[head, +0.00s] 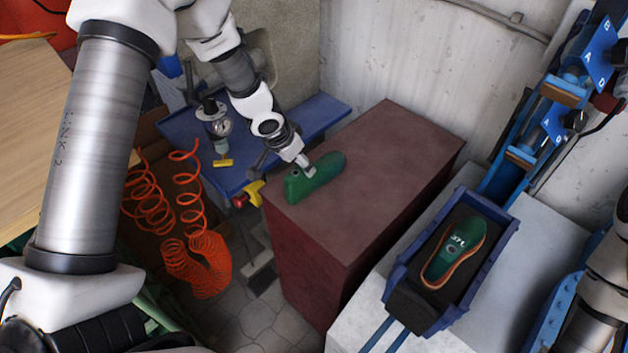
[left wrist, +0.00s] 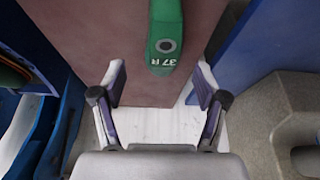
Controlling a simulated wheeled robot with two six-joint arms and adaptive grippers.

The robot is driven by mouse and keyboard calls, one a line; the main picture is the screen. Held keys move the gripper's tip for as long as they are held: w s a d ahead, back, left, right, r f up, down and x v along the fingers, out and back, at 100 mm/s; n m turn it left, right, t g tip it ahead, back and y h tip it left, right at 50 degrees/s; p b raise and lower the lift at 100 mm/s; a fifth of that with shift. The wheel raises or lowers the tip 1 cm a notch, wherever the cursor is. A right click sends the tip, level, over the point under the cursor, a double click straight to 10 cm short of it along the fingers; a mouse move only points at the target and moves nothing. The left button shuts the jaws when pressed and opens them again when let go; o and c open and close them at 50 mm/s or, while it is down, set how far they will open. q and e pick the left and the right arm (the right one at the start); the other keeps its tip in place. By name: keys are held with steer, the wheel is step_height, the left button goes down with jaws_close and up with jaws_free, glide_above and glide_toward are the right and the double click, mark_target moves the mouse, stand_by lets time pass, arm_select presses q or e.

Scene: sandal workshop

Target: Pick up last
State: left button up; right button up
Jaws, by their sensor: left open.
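The left wrist view shows one end of this last (left wrist: 165,40), with a round hole and the marking "37 R". My left gripper (head: 303,164) is over the last's hole end in the head view. In the left wrist view my left gripper (left wrist: 160,84) has its two fingers spread, with nothing held between them. The last's marked end is just beyond the fingertips, between their lines. Contact cannot be told. My right gripper is out of view; only part of that arm shows at lower right.
The dark red block (head: 390,150) has a mostly clear top. A blue tray (head: 487,203) on the grey surface holds another green last (head: 459,248) with an orange edge. A blue bench (head: 318,120) stands behind left. Orange coiled hoses (head: 195,262) hang left of the block.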

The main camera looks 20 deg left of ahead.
mark_target(317, 168)
arm_select(q)
steer(key=shift+x, duration=0.85)
steer(key=x, duration=0.5)
steer(key=shift+w+a+r+p, duration=0.1)
steer(key=shift+w+a+p, duration=0.1)
steer(key=shift+p, duration=0.1)
steer(key=shift+s+r, duration=0.15)
steer(key=shift+s, duration=0.05)
steer(key=shift+c, duration=0.7)
steer(key=c, duration=1.1)
